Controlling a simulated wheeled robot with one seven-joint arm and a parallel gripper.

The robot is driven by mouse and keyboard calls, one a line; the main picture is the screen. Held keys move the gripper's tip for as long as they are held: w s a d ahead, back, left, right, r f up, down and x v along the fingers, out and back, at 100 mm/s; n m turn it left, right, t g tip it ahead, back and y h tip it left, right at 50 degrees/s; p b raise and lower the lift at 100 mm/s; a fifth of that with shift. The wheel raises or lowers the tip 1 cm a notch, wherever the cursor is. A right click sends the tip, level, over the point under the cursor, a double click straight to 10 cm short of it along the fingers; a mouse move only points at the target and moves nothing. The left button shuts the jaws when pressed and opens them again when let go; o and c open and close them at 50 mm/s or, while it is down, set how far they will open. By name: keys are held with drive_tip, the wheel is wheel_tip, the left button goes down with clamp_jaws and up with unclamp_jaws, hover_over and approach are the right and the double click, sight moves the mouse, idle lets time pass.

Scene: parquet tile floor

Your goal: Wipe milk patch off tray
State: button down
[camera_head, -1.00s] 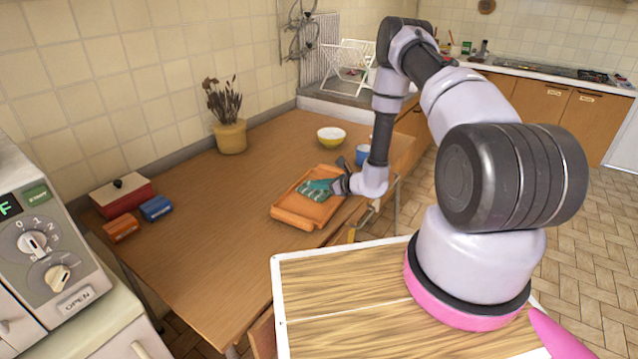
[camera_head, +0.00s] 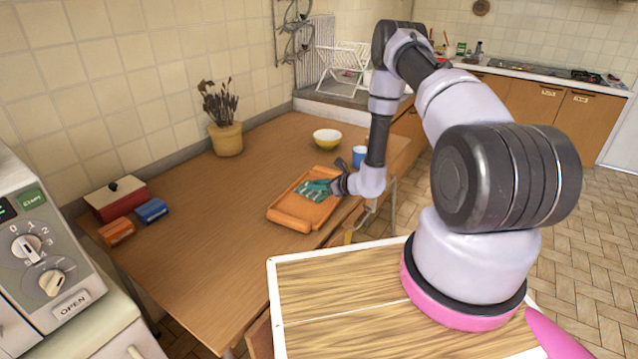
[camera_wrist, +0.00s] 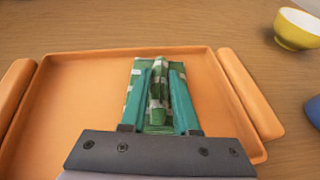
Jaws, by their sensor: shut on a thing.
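The orange tray (camera_head: 292,213) lies on the wooden table, near its right edge. It fills much of the wrist view (camera_wrist: 75,95). My gripper (camera_wrist: 160,80) is over the tray with its teal fingers shut on a green and white checked cloth (camera_wrist: 135,78). The cloth is bunched up between the fingers and spreads out around them, low over or on the tray floor. The cloth also shows in the head view (camera_head: 306,197). I see no milk patch on the bare parts of the tray; the cloth and gripper hide part of its floor.
A yellow and white bowl (camera_head: 327,138) and a blue cup (camera_head: 359,155) stand beyond the tray. A potted plant (camera_head: 227,138), a red box (camera_head: 115,200), an orange box (camera_head: 117,231) and a blue box (camera_head: 152,210) stand farther left. The table's middle is clear.

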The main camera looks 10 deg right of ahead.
drive_tip(key=shift+s+a, duration=0.3)
drive_tip(key=shift+s, duration=0.05)
drive_tip(key=shift+r, duration=3.45)
